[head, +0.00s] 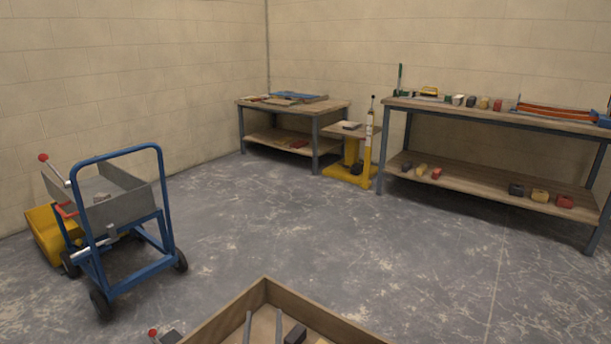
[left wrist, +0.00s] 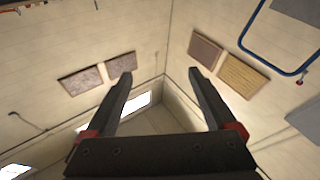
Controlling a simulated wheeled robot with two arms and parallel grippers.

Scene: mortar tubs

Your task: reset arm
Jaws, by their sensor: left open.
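My left gripper (left wrist: 160,74) shows in the left wrist view with its two dark fingers spread wide apart. I cannot clearly make out either gripper in the head view. My right gripper is in neither view.
A blue-framed cart (head: 162,205) with a grey tub stands at left beside a yellow object (head: 42,232). A wooden-walled box (head: 213,322) is at the bottom. Workbenches (head: 490,113) (head: 335,107) and a yellow stand (head: 340,172) line the back. The middle floor is clear.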

